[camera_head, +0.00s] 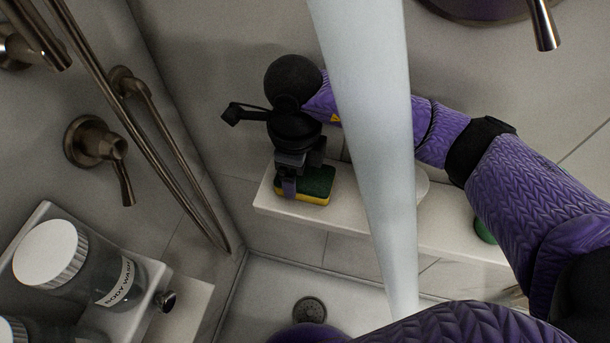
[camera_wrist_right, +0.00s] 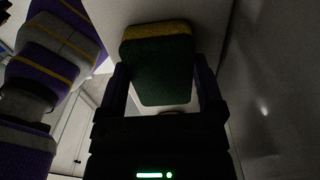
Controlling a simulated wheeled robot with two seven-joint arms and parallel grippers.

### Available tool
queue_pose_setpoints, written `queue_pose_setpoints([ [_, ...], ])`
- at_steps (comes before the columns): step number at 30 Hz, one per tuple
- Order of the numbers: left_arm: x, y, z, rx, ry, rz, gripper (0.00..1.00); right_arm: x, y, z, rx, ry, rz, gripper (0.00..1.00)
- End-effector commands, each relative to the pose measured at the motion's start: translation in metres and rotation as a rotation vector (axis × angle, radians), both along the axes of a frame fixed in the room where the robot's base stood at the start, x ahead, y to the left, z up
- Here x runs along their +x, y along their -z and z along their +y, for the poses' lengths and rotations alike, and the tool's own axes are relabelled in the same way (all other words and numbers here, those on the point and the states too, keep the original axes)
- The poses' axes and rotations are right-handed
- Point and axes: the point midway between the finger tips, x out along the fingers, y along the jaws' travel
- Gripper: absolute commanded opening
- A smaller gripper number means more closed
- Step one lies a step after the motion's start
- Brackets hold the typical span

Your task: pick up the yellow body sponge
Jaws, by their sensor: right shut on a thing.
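The yellow body sponge (camera_head: 318,183) has a dark green top and a yellow lower layer. It is at the left end of a white ledge, and I cannot tell whether it still touches the ledge. My right gripper (camera_head: 300,182) reaches down to it from above and is shut on it. In the right wrist view, the sponge (camera_wrist_right: 158,72) sits between the two dark fingers of the right gripper (camera_wrist_right: 160,88), its green face toward the camera and its yellow edge at the top. My left gripper is not in view.
The white ledge (camera_head: 460,240) runs right along the wall, with a green item (camera_head: 484,230) partly hidden by my arm. A pale post (camera_head: 370,130) crosses the middle. A body wash bottle (camera_head: 75,262) stands at lower left. Metal fixtures (camera_head: 95,145) jut from the left wall.

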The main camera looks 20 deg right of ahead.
Motion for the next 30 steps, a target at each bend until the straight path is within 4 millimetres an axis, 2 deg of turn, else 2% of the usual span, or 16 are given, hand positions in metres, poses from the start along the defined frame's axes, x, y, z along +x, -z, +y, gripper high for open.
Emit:
queue_pose_setpoints([
  [5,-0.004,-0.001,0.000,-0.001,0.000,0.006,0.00,0.000,-0.001,0.000,0.000,0.000,0.000,0.32],
  [7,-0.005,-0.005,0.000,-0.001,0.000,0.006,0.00,0.000,-0.009,0.000,0.000,0.000,-0.003,0.32],
  [15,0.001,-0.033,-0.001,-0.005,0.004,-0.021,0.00,0.001,-0.081,0.000,-0.001,-0.001,-0.004,0.32],
  [18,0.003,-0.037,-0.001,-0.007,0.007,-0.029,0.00,0.000,-0.096,0.000,-0.001,-0.001,-0.002,0.32],
  [21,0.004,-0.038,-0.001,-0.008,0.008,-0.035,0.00,0.000,-0.101,0.000,-0.003,-0.001,-0.001,0.32],
  [27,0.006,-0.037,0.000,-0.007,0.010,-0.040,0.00,0.000,-0.100,0.000,-0.002,-0.001,0.002,0.32],
  [28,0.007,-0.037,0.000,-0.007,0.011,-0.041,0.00,0.000,-0.100,0.000,-0.002,-0.001,0.002,0.81],
  [30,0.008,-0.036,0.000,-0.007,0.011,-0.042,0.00,0.000,-0.100,0.000,-0.002,-0.001,0.001,0.66],
])
